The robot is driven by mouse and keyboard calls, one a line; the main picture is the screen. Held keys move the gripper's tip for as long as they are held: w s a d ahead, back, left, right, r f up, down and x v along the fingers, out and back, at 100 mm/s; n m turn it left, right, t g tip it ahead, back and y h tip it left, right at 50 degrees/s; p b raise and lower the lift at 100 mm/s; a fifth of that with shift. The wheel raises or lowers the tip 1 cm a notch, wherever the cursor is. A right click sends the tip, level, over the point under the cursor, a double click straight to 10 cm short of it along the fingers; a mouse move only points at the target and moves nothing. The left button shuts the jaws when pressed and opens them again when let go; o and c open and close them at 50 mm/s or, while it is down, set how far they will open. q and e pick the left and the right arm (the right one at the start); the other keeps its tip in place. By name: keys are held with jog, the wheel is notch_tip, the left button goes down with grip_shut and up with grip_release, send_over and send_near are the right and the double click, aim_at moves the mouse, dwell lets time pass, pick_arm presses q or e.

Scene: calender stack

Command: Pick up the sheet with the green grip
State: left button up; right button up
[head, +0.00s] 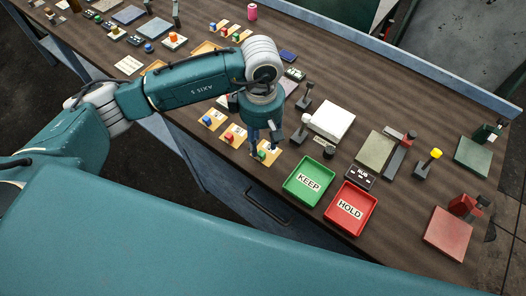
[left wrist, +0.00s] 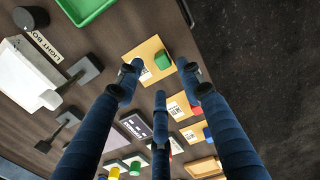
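The sheet with the green grip (head: 270,147) is a small tan card lying flat near the front edge of the bench, with a green block on it. In the left wrist view the sheet (left wrist: 146,49) shows a white printed label beside the green grip (left wrist: 163,61). My left gripper (head: 263,142) points down over this sheet. In the left wrist view its blue fingers (left wrist: 162,76) are spread apart, with the green grip showing between and beyond the tips. Nothing is held. Whether the fingertips touch the sheet I cannot tell. My right gripper is not in view.
A sheet with a red grip (head: 234,133) and one with a blue grip (head: 211,119) lie to the left. A green KEEP tray (head: 291,191) and a red HOLD tray (head: 332,208) stand to the right. A white light box (head: 333,119) stands behind.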

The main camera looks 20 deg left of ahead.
aim_at(261, 153)
pick_arm(q)
jog(key=f+p, duration=0.1)
jog(key=s+f+p, duration=0.1)
jog(key=f, duration=0.1)
jog(key=shift+f, duration=0.3)
jog(key=shift+w+f, duration=0.1)
jog(key=shift+f, duration=0.55)
grip_shut()
jog(key=shift+r, duration=0.15)
